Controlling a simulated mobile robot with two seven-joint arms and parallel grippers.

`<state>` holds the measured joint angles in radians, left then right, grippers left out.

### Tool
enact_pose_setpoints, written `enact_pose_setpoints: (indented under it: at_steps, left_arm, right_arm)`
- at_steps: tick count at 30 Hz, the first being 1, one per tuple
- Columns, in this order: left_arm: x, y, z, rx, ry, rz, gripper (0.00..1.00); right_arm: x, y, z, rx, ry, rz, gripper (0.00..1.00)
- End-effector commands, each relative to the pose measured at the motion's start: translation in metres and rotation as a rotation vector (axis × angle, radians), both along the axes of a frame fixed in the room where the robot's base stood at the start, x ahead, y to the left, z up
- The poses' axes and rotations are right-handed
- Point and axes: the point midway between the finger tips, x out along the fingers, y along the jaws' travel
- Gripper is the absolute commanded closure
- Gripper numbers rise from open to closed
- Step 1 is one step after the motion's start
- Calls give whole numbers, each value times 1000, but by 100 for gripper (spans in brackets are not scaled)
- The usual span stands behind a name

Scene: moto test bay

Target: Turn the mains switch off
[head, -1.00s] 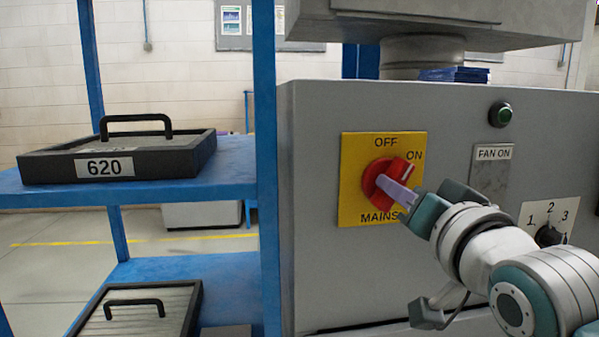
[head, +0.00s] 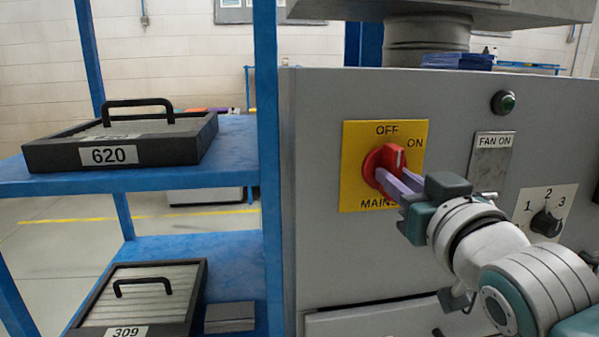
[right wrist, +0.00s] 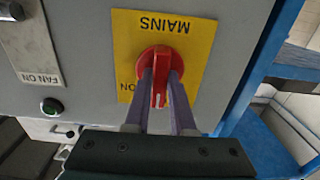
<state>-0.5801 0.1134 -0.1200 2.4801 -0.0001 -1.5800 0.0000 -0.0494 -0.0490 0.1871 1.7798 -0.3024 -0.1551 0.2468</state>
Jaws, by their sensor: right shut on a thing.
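The mains switch (head: 384,163) is a red rotary knob on a yellow plate (head: 356,190) marked OFF at the top, ON at the upper right and MAINS below. My right gripper (head: 392,182) reaches it from the lower right, with its pale purple fingers on the knob. In the right wrist view, the fingers (right wrist: 161,88) are shut on both sides of the knob's red grip (right wrist: 158,62). The grip's white mark points roughly up the plate, toward the OFF side. The OFF label is hidden behind the gripper there. My left gripper is not in view.
A grey cabinet carries the plate, a green button (head: 503,102), a FAN ON label plate (head: 492,150) and a three-position selector (head: 546,223). A blue rack (head: 235,150) to the left holds trays marked 620 (head: 120,140) and 309 (head: 150,290).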

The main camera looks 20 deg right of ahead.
Motion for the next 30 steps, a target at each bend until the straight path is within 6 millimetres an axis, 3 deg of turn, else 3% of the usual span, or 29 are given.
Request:
enact_pose_setpoints:
  at_steps: [9, 10, 18, 26, 30]
  left_arm:
    - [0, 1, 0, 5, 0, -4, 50]
    - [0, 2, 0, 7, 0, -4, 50]
    - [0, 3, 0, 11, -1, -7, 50]
    - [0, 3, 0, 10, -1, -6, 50]
    - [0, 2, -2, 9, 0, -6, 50]
  right_arm:
    - [0, -1, -4, -3, 12, -2, 100]
    - [0, -1, -4, -3, 12, -2, 76]
    - [0, 0, -2, -2, 6, -1, 48]
    - [-1, 0, -1, -1, 3, -1, 48]
    - [-14, 3, -3, -1, 5, 0, 48]
